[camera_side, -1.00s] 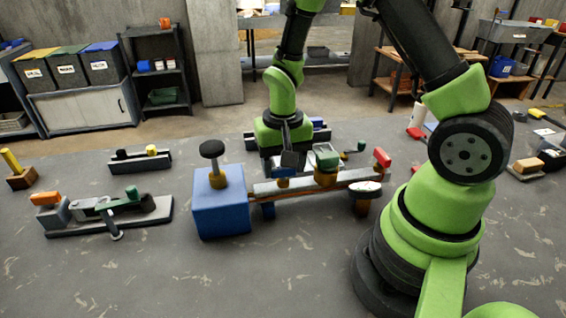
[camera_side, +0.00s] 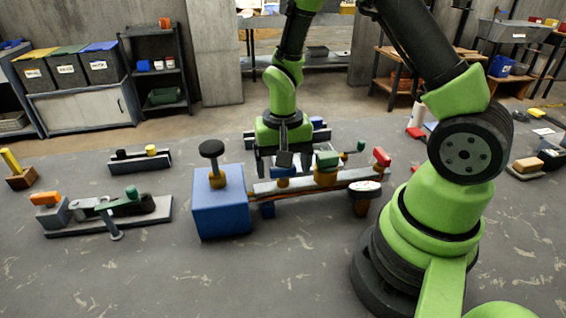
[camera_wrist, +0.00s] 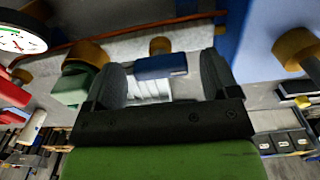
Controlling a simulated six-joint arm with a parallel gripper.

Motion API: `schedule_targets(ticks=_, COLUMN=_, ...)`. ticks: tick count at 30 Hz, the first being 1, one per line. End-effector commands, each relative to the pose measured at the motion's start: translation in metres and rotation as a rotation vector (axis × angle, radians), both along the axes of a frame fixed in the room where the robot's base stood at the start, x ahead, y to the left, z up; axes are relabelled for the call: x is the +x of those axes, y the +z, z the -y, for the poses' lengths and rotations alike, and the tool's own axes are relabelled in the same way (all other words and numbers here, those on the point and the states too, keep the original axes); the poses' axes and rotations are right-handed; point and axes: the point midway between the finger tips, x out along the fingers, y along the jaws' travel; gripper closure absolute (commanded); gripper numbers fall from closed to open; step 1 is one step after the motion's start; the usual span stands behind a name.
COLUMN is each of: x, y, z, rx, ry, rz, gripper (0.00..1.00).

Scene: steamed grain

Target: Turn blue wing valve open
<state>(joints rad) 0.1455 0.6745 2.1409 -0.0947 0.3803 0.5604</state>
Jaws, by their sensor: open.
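The blue wing valve (camera_side: 283,182) sits on the grey pipe bench just right of the big blue box. In the wrist view its flat blue wing (camera_wrist: 160,66) lies between my two fingers, with its yellow-brown stem behind it. My gripper (camera_side: 286,160) hangs just above the valve in the side view. In the wrist view my gripper (camera_wrist: 163,82) is open, with a finger at each side of the wing. Gaps show between fingers and wing, and I see no clear contact. The side view partly hides the valve's top behind the fingers.
A blue box (camera_side: 221,210) with a black knob stands close left of the valve. A green-handled valve (camera_side: 327,160) is close right, then a red handle (camera_side: 382,157) and a round gauge (camera_side: 365,187). A lever rig (camera_side: 110,215) lies farther left.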

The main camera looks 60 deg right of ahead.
Motion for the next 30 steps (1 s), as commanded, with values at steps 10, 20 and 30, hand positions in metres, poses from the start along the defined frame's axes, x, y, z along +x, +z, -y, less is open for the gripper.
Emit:
schedule_targets(ticks=10, x=0.002, y=0.031, z=0.0, rx=-0.002, ry=0.002, rz=0.01, gripper=0.19)
schedule_targets(ticks=20, x=0.001, y=0.089, z=0.0, rx=-0.001, ry=0.0, rz=0.005, gripper=0.19)
schedule_targets(ticks=30, x=0.0, y=0.1, z=0.0, rx=0.0, ry=0.0, rz=0.0, gripper=0.19)
